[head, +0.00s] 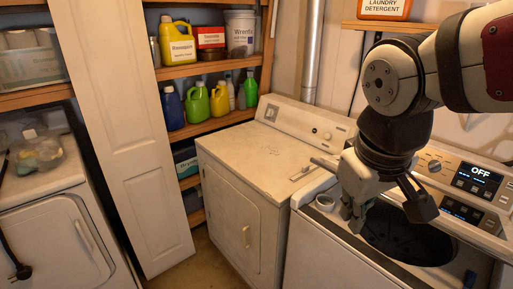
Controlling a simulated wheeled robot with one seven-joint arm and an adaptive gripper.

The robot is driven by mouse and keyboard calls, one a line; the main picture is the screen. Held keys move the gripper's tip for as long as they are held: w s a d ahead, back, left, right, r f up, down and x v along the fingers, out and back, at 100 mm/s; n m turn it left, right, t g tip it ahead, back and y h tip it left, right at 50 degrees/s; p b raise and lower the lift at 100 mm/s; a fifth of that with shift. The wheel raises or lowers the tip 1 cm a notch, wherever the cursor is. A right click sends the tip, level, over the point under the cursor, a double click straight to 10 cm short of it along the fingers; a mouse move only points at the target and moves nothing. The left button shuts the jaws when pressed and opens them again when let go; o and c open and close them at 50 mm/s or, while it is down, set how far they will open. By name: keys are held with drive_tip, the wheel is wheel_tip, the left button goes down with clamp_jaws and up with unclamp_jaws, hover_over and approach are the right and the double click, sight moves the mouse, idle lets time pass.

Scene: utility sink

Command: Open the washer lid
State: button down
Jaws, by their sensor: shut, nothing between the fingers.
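The washer (340,262) stands at the right, a white top-loader with a control panel (466,185) that reads OFF. A dark round area (410,238) shows in its top. I cannot tell whether this is the open drum or a see-through lid over it. My gripper (355,217) is over the left part of the washer top, pointing down, shut and empty. It hides part of the washer top and panel. I cannot tell whether its fingertips touch the washer.
A white dryer (240,215) stands left of the washer. Shelves behind hold several bottles, including a yellow jug (177,42). A white folding door (130,130) and another white machine (55,235) are at left. A detergent box (384,8) sits on the upper shelf.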

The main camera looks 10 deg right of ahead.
drive_tip(key=w+d+f+n+g+h+b, duration=0.25)
drive_tip(key=w+f+n+h, duration=0.2)
drive_tip(key=w+f, duration=0.45)
drive_tip(key=w+d+f+n+g+h+b, duration=0.25)
drive_tip(key=w+f+h+b, duration=0.2)
drive_tip(key=w+f, duration=0.5)
drive_tip(key=w+a+f+n+t+h+b, duration=0.1)
drive_tip(key=w+a+f+n+t+h, duration=0.1)
drive_tip(key=w+a+n+t+h, duration=0.3)
drive_tip(key=w+a+f+n+t+h+b, duration=0.1)
drive_tip(key=w+f+n+t+b, duration=0.15)
drive_tip(key=w, duration=0.55)
drive_tip(key=w+a+f+n+t+h+b, duration=0.1)
drive_tip(key=w+a+f+n+t+h, duration=0.1)
drive_tip(key=w+n+t+h, duration=0.3)
drive_tip(key=w+d+r+m+g+y+p, duration=0.1)
drive_tip(key=w+d+r, duration=0.4)
drive_tip(key=d, duration=0.5)
drive_tip(key=shift+d+g+y+p, duration=0.35)
drive_tip(key=shift+g+y+p, duration=0.25)
drive_tip(key=shift+g+p, duration=0.25)
drive_tip(key=shift+w, duration=0.1)
drive_tip(key=shift+r, duration=0.15)
